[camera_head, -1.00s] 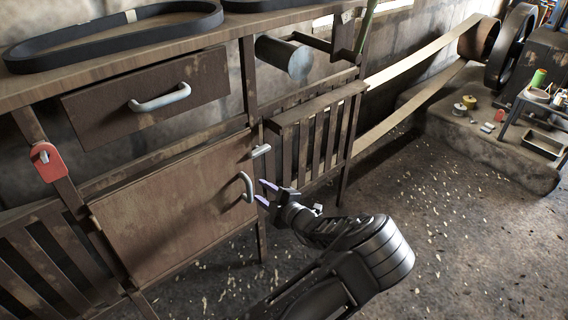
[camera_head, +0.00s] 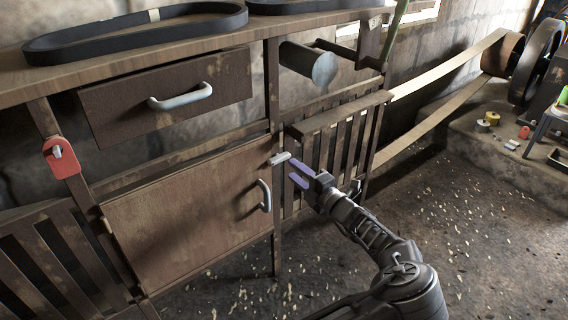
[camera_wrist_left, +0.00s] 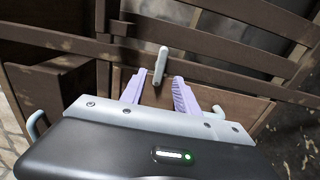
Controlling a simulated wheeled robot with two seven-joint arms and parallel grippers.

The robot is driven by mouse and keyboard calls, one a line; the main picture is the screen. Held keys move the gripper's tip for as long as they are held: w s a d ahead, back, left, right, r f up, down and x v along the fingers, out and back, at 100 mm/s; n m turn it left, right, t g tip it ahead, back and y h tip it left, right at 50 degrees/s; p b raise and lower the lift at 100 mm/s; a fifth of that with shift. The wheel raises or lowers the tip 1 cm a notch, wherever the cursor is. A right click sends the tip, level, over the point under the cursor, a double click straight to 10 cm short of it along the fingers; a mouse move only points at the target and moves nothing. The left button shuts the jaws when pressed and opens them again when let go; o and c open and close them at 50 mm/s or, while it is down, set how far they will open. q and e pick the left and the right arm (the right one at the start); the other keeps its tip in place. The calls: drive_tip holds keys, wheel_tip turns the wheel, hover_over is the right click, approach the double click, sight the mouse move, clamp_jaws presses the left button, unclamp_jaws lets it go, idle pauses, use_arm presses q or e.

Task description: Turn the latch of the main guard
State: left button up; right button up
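The latch (camera_head: 279,158) is a small pale metal bar at the upper right corner of a brown door panel (camera_head: 180,220), beside the post. It lies roughly level in the head view. My left gripper (camera_head: 295,171) is just right of the latch, with its two lilac fingers apart and pointing at it. In the left wrist view the latch (camera_wrist_left: 161,65) shows just beyond and between the open fingertips of the left gripper (camera_wrist_left: 158,84). I cannot tell whether they touch it. My right gripper is not in view.
A curved door handle (camera_head: 265,195) is just below the latch. A slatted guard (camera_head: 345,130) stands right of the post, close to my gripper. A drawer (camera_head: 170,95) and a grey cylinder (camera_head: 310,63) are above.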

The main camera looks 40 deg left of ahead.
sight(281, 160)
use_arm(q)
drive_tip(key=x, duration=0.6)
drive_tip(key=shift+b, duration=0.3)
drive_tip(key=shift+c, duration=0.3)
clamp_jaws()
